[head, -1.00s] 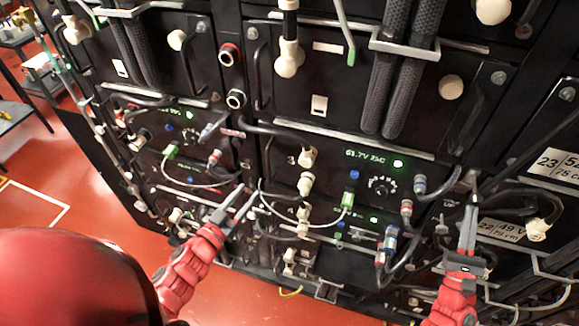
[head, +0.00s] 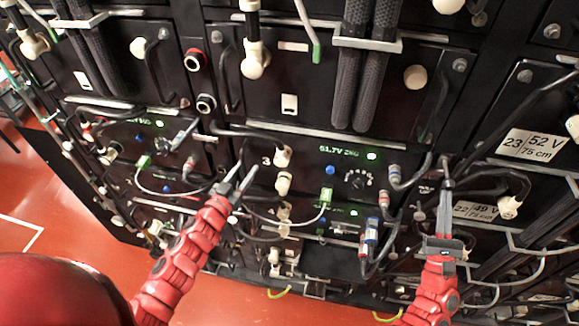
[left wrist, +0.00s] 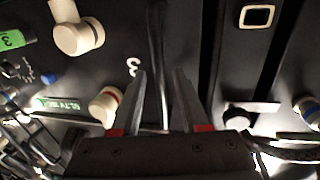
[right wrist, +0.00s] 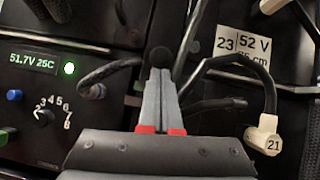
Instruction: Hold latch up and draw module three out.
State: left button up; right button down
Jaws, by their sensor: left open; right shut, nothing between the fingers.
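Module three (head: 300,158) is a black front panel with a "3" label, a green 51.7V display and a dial. Its display also shows in the right wrist view (right wrist: 33,62). My left gripper (head: 243,176) is open at its left side. In the left wrist view its fingers (left wrist: 158,80) stand either side of a dark upright bar (left wrist: 157,40), perhaps the handle; contact is unclear. My right gripper (head: 445,175) is shut and empty at the panel's right side. Its tips (right wrist: 160,70) are just below a black round knob (right wrist: 161,56), perhaps the latch; touching cannot be told.
Cables with cream plugs (head: 283,155) and grey and blue plugs (head: 371,230) cross the panel front. A white cable with a green plug (head: 326,196) loops below. Thick ribbed hoses (head: 350,80) hang above. A label plate 23 (head: 532,145) is at right. Red floor (head: 75,190) is open at left.

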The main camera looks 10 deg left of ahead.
pick_arm(q)
jog(key=shift+r, duration=0.1)
grip_shut()
dwell(1.2)
